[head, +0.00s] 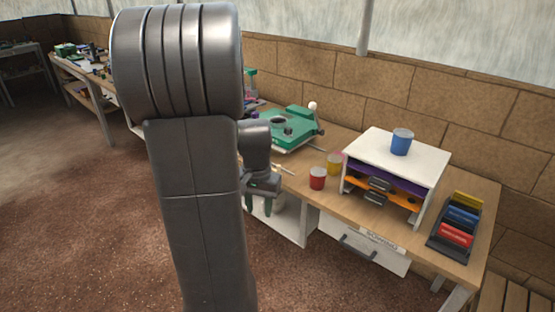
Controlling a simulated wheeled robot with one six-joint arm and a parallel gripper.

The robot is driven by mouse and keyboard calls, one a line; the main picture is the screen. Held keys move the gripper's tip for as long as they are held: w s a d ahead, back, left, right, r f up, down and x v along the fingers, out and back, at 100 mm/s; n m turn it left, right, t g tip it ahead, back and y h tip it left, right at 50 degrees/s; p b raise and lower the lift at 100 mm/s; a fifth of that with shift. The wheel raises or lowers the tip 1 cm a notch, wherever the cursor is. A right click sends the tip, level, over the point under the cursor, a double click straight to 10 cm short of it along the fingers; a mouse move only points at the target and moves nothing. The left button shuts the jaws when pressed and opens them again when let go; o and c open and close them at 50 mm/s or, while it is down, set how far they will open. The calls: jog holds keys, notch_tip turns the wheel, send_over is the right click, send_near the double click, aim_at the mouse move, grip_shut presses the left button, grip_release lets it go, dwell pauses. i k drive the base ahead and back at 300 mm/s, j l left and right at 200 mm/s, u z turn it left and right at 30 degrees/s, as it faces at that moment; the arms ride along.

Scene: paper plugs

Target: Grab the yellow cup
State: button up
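The yellow cup (335,162) stands upright on the wooden workbench (308,154), just behind and to the right of a red cup (317,178). The red cup may hide a little of its lower left side. My gripper (257,205) hangs in front of the bench edge, left of both cups and apart from them. It points down, with two greenish fingers partly seen. The fingers look spread, with nothing visible between them. My large arm link hides the bench to the left.
A blue cup (401,142) stands on a white shelf unit (383,141) right of the yellow cup. A green machine (290,128) sits behind, left of the cups. A dark tray (442,250) with colored items lies at the right. A brick wall (400,85) backs the bench.

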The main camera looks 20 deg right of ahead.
aim_at(334, 161)
jog(key=u, duration=0.6)
jog(key=i+l+u, duration=0.1)
jog(key=u, duration=1.15)
jog(key=l+u, duration=0.15)
jog(key=u, duration=0.5)
jog(key=l+u, duration=0.1)
jog(key=u, duration=1.1)
jog(key=l+u, duration=0.15)
jog(key=u, duration=0.5)
jog(key=k+u, duration=0.1)
jog(key=u, duration=0.5)
jog(key=k+l+z, duration=0.15)
jog(key=k+z, duration=0.15)
jog(key=k, duration=0.2)
jog(key=z, duration=0.45)
jog(key=k+z, duration=0.15)
jog(key=z, duration=0.3)
jog(key=l+z, duration=0.1)
jog(key=z, duration=0.35)
jog(key=k+l+z, duration=0.1)
jog(key=z, duration=0.75)
jog(key=l+z, duration=0.1)
jog(key=z, duration=0.85)
jog(key=l+z, duration=0.15)
jog(key=z, duration=0.75)
jog(key=l+z, duration=0.1)
jog(key=z, duration=1.3)
jog(key=i+l, duration=0.05)
